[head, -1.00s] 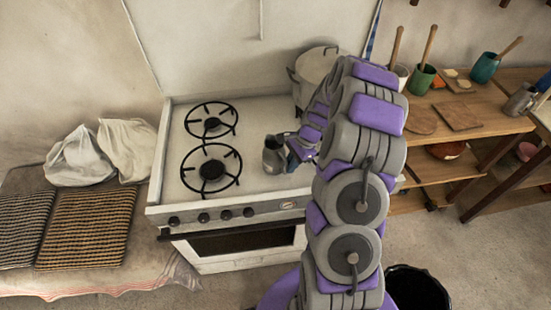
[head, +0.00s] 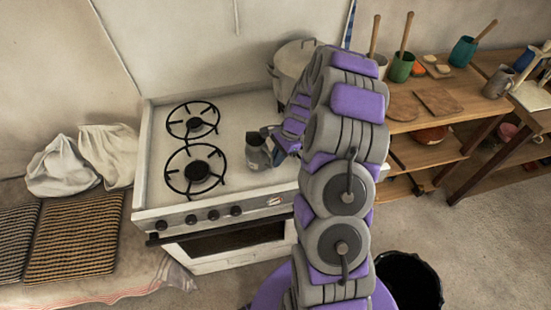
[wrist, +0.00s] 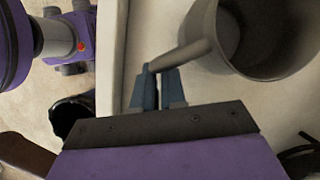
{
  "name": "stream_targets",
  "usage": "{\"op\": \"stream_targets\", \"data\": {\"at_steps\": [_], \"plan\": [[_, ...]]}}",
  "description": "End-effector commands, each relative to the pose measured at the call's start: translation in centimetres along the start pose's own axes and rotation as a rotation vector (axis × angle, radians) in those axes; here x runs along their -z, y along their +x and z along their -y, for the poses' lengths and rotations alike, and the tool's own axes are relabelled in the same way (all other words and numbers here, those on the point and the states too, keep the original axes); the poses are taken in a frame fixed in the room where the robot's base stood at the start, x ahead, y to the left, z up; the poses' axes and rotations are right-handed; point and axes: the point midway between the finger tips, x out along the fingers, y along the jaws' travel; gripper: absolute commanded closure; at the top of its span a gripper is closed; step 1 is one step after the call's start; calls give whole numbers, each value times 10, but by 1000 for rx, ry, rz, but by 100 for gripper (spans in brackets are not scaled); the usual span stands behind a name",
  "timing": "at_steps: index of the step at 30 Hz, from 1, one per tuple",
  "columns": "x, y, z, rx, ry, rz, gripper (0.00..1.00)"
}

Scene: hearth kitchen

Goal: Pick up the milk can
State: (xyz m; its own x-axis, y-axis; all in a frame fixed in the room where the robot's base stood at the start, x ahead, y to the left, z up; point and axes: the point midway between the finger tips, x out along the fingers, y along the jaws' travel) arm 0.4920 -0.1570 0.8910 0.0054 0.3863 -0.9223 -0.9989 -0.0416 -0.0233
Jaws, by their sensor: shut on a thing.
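The milk can (head: 257,152) is a small grey metal can, upright at the right of the stove's front burner. I cannot tell whether its base touches the stove top. The blue fingers are shut on the end of that handle.
The white stove (head: 235,185) has two black burners at left. A large lidded pot (head: 291,68) stands behind the can. Wooden shelves (head: 445,103) with boards and cups stand at right. A black bin (head: 408,280) is on the floor. Cushions (head: 75,235) lie at left.

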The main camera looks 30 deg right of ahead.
Motion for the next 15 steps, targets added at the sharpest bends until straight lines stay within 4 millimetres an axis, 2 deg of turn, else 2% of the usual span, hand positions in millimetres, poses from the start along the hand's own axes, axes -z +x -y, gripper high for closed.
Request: {"op": "stream_targets", "data": {"at_steps": [15], "plan": [[-16,-39,1,-1,-1,1,100]]}}
